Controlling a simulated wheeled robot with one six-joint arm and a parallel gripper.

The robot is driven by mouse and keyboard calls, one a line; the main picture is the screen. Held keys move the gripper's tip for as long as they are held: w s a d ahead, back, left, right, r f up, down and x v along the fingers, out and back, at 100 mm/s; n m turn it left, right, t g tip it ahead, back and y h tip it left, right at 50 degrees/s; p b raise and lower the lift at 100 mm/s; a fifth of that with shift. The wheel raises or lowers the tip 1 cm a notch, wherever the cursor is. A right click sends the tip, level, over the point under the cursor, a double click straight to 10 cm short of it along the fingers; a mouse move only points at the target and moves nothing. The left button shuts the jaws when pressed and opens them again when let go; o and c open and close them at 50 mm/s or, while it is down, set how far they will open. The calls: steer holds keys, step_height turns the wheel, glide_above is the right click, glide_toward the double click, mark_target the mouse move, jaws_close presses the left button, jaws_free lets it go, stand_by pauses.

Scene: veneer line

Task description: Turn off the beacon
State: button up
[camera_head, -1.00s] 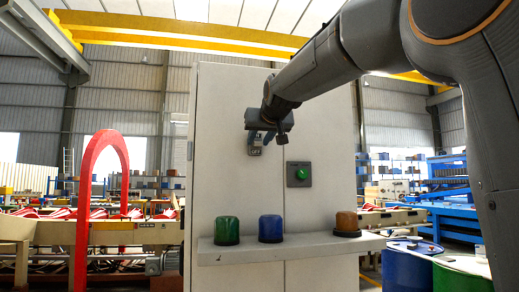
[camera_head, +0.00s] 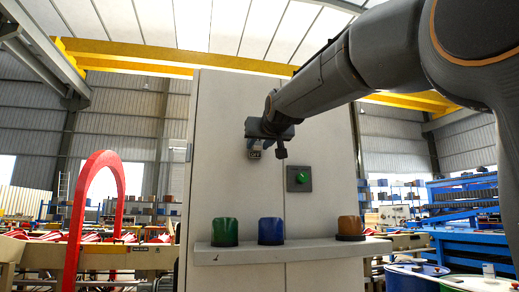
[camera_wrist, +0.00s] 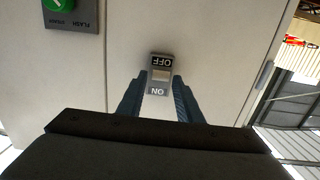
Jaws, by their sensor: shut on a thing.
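A small switch (camera_head: 254,155) with OFF and ON labels is on the front of a tall pale cabinet (camera_head: 235,105). In the wrist view the switch (camera_wrist: 161,74) appears upside down, with OFF at the top and ON at the bottom. My gripper (camera_wrist: 158,88) is shut on the switch, one blue-grey finger at each side; it also shows in the head view (camera_head: 262,148). A green beacon (camera_head: 225,232), a blue beacon (camera_head: 271,231) and an orange beacon (camera_head: 350,227) stand on the cabinet's shelf (camera_head: 300,250). I cannot tell whether any is lit.
A green round knob on a grey plate (camera_head: 299,179) sits right of the switch; its plate shows at the wrist view's upper left (camera_wrist: 72,20). A red arch (camera_head: 82,205) stands left of the cabinet. Drums (camera_head: 415,280) stand at lower right.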

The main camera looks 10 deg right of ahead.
steer(key=o, duration=1)
steer(key=shift+o, duration=0.2)
steer(key=s+b, duration=0.2)
steer(key=s, duration=0.5)
steer(key=shift+s+r+b, duration=0.2)
steer(key=shift+s+b, duration=0.2)
